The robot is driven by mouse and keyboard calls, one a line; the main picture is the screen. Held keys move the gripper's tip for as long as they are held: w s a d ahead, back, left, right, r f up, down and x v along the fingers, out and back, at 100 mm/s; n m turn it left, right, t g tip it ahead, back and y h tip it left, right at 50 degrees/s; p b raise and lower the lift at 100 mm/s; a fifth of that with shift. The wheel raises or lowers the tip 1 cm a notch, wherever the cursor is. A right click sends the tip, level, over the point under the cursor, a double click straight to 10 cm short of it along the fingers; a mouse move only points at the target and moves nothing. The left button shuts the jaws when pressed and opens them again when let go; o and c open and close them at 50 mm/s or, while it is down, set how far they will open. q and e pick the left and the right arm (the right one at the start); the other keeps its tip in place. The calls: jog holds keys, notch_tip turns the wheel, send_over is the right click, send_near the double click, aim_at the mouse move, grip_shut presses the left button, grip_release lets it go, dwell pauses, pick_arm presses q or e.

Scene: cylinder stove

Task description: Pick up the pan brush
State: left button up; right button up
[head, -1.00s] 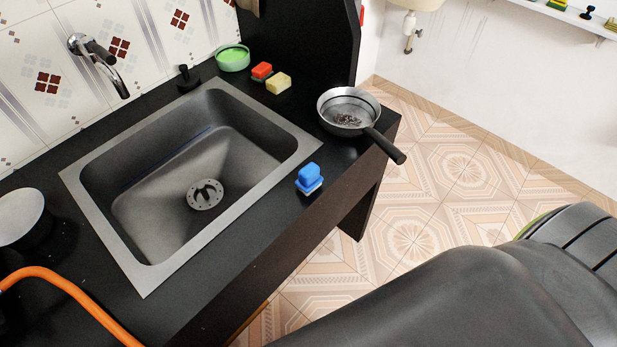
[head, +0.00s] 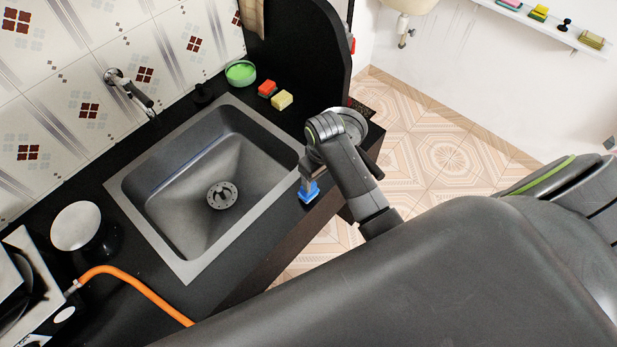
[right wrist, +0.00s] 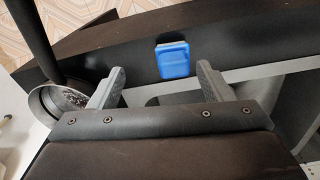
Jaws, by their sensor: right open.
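The blue pan brush (head: 308,195) stands on the dark counter strip at the front right corner of the sink. My right gripper (head: 309,182) is just above it in the head view and hides its top. In the right wrist view the brush (right wrist: 173,60) shows its blue top, lying beyond and between the two spread fingers of my right gripper (right wrist: 160,72). The gripper is open and empty; I cannot tell whether it touches the brush. My left gripper is not in view.
The sink (head: 196,262) lies left of the brush. A pan (head: 371,127) sits at the counter's right end, partly behind my right arm; it also shows in the right wrist view (right wrist: 40,103). A red sponge (head: 267,88), a yellow sponge (head: 282,100) and a green bowl (head: 240,72) stand behind.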

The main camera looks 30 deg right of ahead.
notch_tip(320, 180, up, 9)
jog(key=n+p, duration=0.1)
send_over(307, 198)
jog(key=w+d, duration=0.2)
notch_tip(307, 198, down, 13)
jog(key=b, duration=1.2)
jog(key=shift+b, duration=0.3)
jog(key=f, duration=0.1)
jog(key=f+b, duration=0.1)
jog(key=f, duration=0.1)
jog(key=shift+a+f, duration=0.3)
jog(key=shift+f, duration=0.4)
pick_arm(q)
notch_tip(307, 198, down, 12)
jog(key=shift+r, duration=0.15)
pick_arm(e)
jog(key=shift+c, duration=0.2)
jog(key=c, duration=1)
jog(key=shift+w, duration=0.1)
jog(key=shift+c, duration=0.2)
